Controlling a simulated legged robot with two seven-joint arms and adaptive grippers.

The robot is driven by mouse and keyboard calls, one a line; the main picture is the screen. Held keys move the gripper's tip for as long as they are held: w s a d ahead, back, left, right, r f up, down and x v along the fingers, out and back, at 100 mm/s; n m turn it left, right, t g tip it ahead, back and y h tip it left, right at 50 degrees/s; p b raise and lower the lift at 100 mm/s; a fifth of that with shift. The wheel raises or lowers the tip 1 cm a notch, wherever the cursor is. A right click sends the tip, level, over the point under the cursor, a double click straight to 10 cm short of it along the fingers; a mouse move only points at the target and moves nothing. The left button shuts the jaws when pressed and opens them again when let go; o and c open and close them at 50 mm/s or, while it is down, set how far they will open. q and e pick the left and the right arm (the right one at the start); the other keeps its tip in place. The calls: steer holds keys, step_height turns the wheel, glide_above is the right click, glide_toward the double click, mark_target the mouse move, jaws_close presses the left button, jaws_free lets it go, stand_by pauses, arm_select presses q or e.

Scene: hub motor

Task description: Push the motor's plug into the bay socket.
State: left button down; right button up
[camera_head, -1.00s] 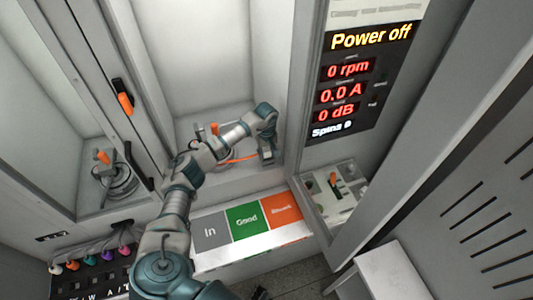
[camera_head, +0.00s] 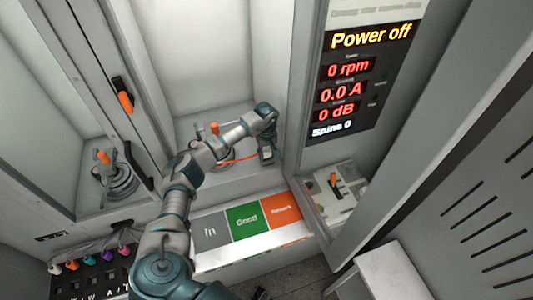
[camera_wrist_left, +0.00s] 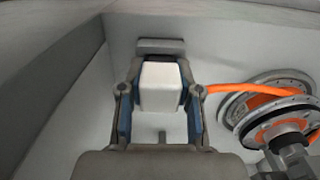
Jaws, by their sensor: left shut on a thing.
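My left gripper (camera_head: 266,153) points down in the middle bay, to the right of the motor. In the left wrist view its fingers are shut on a white block-shaped plug (camera_wrist_left: 161,88). The orange cable (camera_wrist_left: 232,89) runs from there to the motor (camera_wrist_left: 275,108), a round metal unit at the right. In the head view the motor (camera_head: 222,153) is partly behind my arm, and the cable (camera_head: 242,159) shows too. A grey block, apparently the bay socket (camera_wrist_left: 160,47), lies just beyond the plug; I cannot tell whether they touch. My right gripper is not in view.
A second motor (camera_head: 116,180) stands in the left bay behind a partition. A display panel (camera_head: 345,82) at the right reads "Power off". The labelled In, Good and orange strip (camera_head: 246,222) lies in front. Bay walls stand close around my gripper.

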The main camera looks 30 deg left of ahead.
mark_target(267, 149)
arm_select(q)
steer(key=shift+s+d+f, duration=0.15)
steer(key=shift+f, duration=0.2)
steer(key=c, duration=0.7)
jaws_free()
steer(key=o, duration=0.6)
steer(key=shift+r, duration=0.15)
steer(key=shift+c, duration=0.2)
steer(key=shift+w+r, duration=0.2)
steer(key=shift+r+p, duration=2.45)
steer(key=shift+r, duration=1.9)
